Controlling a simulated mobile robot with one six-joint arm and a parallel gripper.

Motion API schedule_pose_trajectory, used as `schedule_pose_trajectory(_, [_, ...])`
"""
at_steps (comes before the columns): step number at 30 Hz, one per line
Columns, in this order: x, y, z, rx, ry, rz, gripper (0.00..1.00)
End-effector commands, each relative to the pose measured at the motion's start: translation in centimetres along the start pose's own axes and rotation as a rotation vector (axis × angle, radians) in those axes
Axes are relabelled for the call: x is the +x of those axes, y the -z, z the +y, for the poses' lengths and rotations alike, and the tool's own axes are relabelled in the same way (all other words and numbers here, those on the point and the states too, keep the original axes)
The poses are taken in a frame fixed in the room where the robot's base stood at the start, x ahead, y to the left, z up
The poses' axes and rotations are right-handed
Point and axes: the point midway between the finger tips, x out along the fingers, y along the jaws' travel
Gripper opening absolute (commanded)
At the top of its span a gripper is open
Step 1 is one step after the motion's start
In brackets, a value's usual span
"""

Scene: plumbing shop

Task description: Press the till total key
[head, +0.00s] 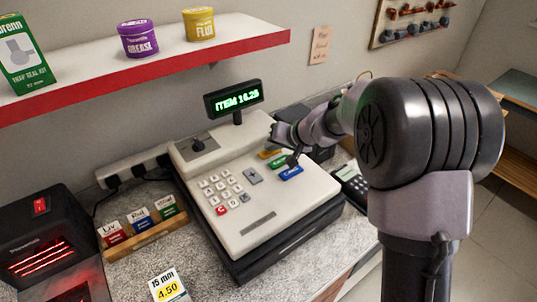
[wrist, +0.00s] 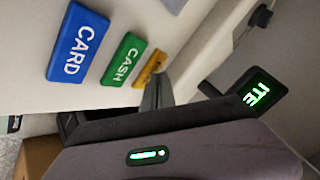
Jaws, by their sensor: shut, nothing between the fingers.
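The till (head: 250,215) is a cream cash register on the counter, its green display (head: 234,98) reading "ITEM 16.25". Its right side has a column of coloured keys: an orange-yellow key (head: 268,154), a green key and a blue key (head: 291,173). In the wrist view the blue key (wrist: 78,42) reads CARD and the green key (wrist: 122,60) reads CASH. The orange key (wrist: 151,68) is partly hidden and its label is unclear. My gripper (wrist: 157,92) is shut and empty, its tip close to the orange key. I cannot tell whether they touch.
A number keypad (head: 222,188) is on the till's left. A card terminal (head: 350,182) lies right of the till. A wooden rack of coloured tags (head: 140,232), a black scanner box (head: 40,245) and a price card (head: 168,287) stand left. A red-edged shelf (head: 150,66) hangs above.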

Motion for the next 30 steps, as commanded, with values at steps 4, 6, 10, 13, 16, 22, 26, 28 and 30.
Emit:
schedule_pose_trajectory(4, [0.01,0.00,0.00,0.000,0.000,0.000,0.00])
schedule_pose_trajectory(6, [0.00,0.01,0.00,0.000,0.000,0.000,0.00])
schedule_pose_trajectory(10, [0.03,-0.02,0.02,0.000,0.000,0.000,0.00])
schedule_pose_trajectory(13, [0.09,-0.07,0.06,0.000,0.000,0.000,0.00])
schedule_pose_trajectory(16, [0.16,-0.12,0.11,0.001,0.000,0.000,0.00])
schedule_pose_trajectory(22, [0.05,-0.03,0.02,0.001,0.000,0.000,0.00])
schedule_pose_trajectory(26, [-0.44,0.34,-0.33,-0.001,0.000,0.001,0.00])
schedule_pose_trajectory(28, [-0.63,0.47,-0.46,0.000,0.000,0.000,0.00])
schedule_pose_trajectory(30, [-0.62,0.45,-0.45,0.001,0.000,0.000,0.00])
